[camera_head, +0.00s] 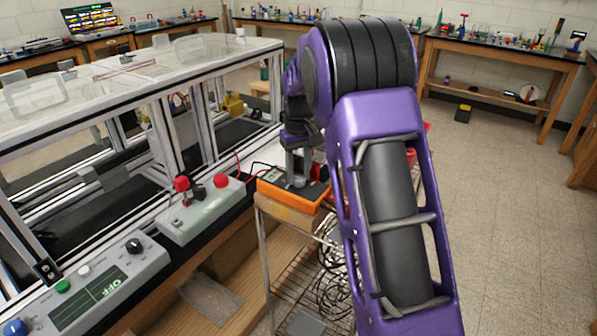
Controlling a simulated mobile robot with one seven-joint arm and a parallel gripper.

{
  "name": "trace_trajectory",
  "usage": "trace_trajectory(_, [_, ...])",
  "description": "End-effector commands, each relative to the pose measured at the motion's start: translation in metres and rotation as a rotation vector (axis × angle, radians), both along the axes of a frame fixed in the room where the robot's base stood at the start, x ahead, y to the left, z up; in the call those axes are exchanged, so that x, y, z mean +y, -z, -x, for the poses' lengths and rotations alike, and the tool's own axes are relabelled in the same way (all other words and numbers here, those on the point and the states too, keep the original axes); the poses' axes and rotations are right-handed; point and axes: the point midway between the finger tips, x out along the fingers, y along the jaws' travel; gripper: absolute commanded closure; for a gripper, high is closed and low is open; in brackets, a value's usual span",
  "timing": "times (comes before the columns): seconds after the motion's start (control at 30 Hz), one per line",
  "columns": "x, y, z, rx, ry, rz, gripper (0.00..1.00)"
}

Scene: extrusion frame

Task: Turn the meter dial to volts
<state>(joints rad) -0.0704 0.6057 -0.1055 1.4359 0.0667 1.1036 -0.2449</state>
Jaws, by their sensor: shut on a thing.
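The orange meter (279,194) sits on top of a small wire cart, right of the bench. My gripper (296,180) points down over the meter's face and is shut on its dial. The dial is hidden between and behind the fingers, so its pointer and markings cannot be read. Thin red and black leads run from the meter's left side toward the bench.
A control box (95,285) with an "OFF" screen and a box with red knobs (200,212) stand on the bench at left. The extrusion frame (165,130) rises behind them. Cables hang in the wire cart (300,268).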

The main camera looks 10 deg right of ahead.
Motion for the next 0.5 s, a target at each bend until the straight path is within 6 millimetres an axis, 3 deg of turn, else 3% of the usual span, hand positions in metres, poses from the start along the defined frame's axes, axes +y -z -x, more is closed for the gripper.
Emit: trace_trajectory(0.5, [0.0, -0.0006, -0.0004, -0.001, 0.088, 0.0, 1.0])
